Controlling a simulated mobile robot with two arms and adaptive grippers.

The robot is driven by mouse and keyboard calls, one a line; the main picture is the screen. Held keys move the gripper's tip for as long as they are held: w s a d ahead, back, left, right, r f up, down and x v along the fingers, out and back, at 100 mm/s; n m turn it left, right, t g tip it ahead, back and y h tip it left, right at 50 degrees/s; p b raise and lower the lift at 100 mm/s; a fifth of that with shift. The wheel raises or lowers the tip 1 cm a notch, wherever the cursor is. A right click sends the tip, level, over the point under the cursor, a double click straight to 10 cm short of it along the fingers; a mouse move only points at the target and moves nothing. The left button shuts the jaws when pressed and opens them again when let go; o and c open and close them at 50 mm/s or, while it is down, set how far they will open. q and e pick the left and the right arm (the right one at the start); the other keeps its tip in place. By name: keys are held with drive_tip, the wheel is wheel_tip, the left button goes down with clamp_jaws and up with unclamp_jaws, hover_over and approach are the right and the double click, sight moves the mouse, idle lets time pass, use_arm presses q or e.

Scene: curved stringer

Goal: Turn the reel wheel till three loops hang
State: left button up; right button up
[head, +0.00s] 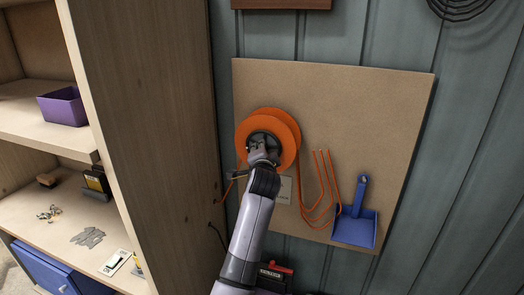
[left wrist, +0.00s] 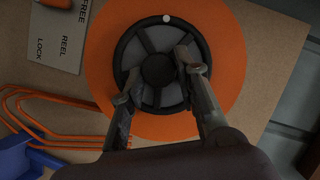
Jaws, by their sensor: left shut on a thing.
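An orange reel (head: 291,128) hangs on a brown board; it also fills the middle of the left wrist view (left wrist: 104,55). Its dark spoked hub wheel (left wrist: 160,97) has a white dot near the rim. My left gripper (head: 261,150) is at the hub, its two fingers (left wrist: 157,72) closed on the wheel, one on each side of the centre. Orange cord (head: 318,200) hangs in loops right of the reel; the strands overlap, so I cannot tell the count. A label plate (left wrist: 63,35) reads FREE, REEL, LOCK, with an orange part at its top edge. My right gripper is not in view.
A blue dustpan (head: 355,228) hangs on the board (head: 375,110) right of the cord. A wooden shelf unit (head: 135,90) stands close on the left, with a purple bin (head: 63,107) and small items. A dark box with red (head: 275,270) sits low beside my arm.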

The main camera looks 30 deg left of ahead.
use_arm(q)
drive_tip(key=shift+f, duration=0.1)
idle(0.3)
drive_tip(key=o, duration=1.2)
drive_tip(key=shift+s, duration=0.1)
drive_tip(key=v, duration=1.2)
